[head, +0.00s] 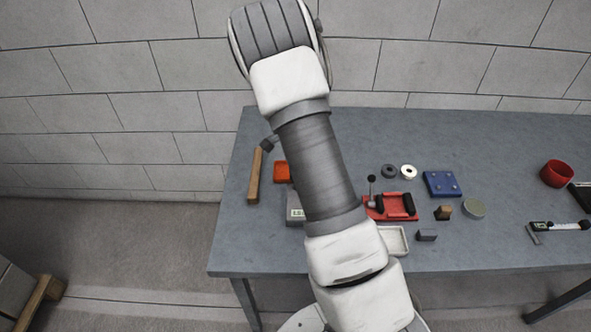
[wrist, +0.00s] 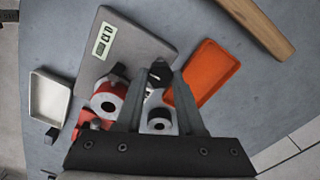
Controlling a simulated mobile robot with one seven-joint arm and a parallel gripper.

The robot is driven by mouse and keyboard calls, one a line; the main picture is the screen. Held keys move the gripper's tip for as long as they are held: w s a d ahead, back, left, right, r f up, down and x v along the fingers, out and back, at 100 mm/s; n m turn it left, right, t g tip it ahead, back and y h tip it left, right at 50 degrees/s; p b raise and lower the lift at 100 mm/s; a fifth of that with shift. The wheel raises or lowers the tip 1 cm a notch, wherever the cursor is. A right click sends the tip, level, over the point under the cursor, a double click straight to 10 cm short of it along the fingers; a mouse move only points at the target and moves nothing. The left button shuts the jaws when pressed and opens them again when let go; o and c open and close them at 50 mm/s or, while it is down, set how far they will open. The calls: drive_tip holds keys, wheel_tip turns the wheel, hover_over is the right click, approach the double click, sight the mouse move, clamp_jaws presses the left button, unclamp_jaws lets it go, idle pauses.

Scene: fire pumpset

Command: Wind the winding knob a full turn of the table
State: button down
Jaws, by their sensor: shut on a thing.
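In the wrist view my gripper (wrist: 160,76) has its two fingers closed on a small black knob (wrist: 161,70), which seems to be the winding knob. The knob sits at the edge of a grey unit (wrist: 135,47) with a small labelled display (wrist: 104,39). Part of this unit also shows in the head view (head: 294,216), beside my arm. My arm hides the gripper and the knob in the head view. How far the knob is turned cannot be told.
A red-and-white roller (wrist: 108,100) and a black-and-white ring (wrist: 160,120) lie close by the fingers. An orange tray (wrist: 207,72), a wooden handle (wrist: 256,25) and a white tray (wrist: 48,98) surround the unit. A red vise (head: 397,205) and a blue block (head: 442,183) stand further right.

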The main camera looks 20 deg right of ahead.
drive_tip(key=shift+m, duration=0.4)
drive_tip(key=c, duration=0.5)
unclamp_jaws()
drive_tip(key=shift+r, duration=0.1)
drive_tip(key=shift+r+p, duration=0.4)
drive_tip(key=shift+r, duration=8.25)
